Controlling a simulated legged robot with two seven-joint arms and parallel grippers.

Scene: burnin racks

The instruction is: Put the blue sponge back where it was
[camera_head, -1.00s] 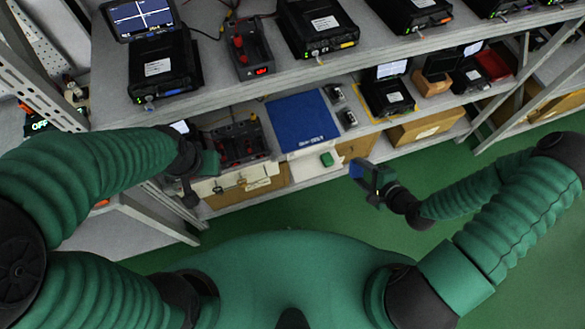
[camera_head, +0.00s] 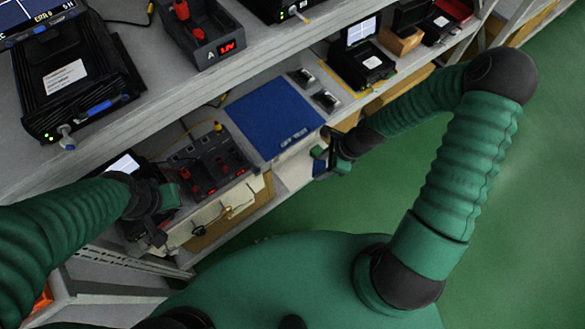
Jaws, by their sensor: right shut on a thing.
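My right gripper (camera_head: 322,160) is at the front edge of the lower shelf, by the lower right corner of the blue mat (camera_head: 272,118). It is shut on the blue sponge (camera_head: 318,151), of which only a small part shows; the fingers hide the rest. I cannot tell whether the sponge touches the shelf. My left gripper (camera_head: 160,222) is at the left, in front of the lower shelf beside the red-and-black device. Its jaws are too dark to read.
A black device with red parts (camera_head: 208,165) stands left of the mat. Two small dark items (camera_head: 312,88) lie right of it. The upper shelf (camera_head: 170,75) with its instruments overhangs at the left. Green floor (camera_head: 500,190) is clear at the right.

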